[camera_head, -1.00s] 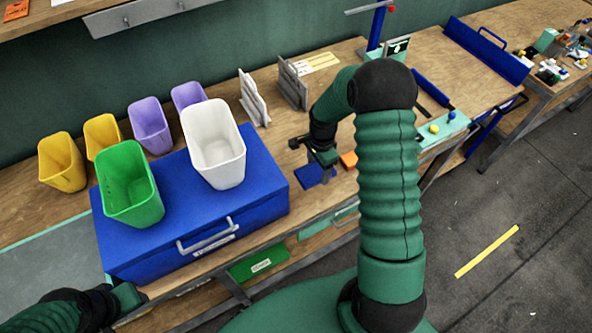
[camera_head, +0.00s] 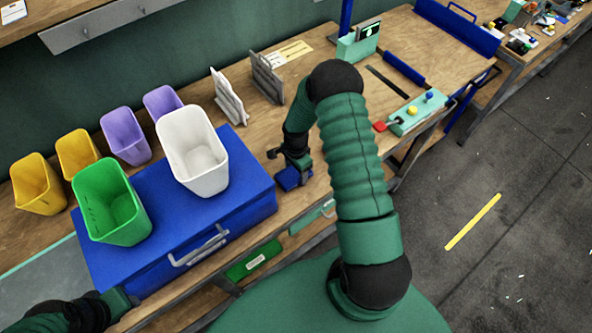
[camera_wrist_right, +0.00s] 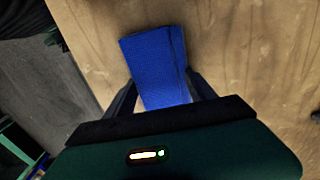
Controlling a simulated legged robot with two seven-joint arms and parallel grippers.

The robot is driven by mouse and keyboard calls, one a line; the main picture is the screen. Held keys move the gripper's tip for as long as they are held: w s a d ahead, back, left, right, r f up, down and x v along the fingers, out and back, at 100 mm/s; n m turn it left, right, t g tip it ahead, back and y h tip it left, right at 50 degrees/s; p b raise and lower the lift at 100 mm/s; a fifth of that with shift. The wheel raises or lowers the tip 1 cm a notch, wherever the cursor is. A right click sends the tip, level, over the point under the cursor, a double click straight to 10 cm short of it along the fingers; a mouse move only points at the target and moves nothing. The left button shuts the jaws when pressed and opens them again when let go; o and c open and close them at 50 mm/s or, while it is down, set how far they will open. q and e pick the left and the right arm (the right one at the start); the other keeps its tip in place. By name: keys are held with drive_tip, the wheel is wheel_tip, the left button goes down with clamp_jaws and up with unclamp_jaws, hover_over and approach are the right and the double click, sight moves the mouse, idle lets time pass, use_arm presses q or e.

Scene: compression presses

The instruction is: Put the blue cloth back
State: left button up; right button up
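The blue cloth (camera_head: 290,179) lies on the wooden bench to the right of the blue toolbox, under my right gripper (camera_head: 293,168). In the right wrist view the cloth (camera_wrist_right: 157,60) is a flat blue rectangle. The fingers of my right gripper (camera_wrist_right: 161,85) stand apart, one at each side of the cloth; I cannot tell whether they touch it. The gripper body hides the cloth's near end. My left gripper (camera_head: 122,299) is at the lower left, in front of the toolbox; its fingers cannot be made out.
The blue toolbox (camera_head: 250,196) carries a green bin (camera_head: 108,200) and a white bin (camera_head: 190,150). Yellow and purple bins stand behind it. Grey upright holders (camera_head: 266,78) stand behind my right gripper. A teal control box (camera_head: 416,113) is to the right. Bare bench lies around the cloth.

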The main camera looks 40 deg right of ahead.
sight(296, 173)
drive_tip(key=o, duration=0.4)
drive_tip(key=shift+s, duration=0.15)
drive_tip(key=shift+a, duration=0.15)
wheel_tip(296, 173, up, 12)
drive_tip(key=b, duration=0.1)
drive_tip(key=shift+b, duration=0.35)
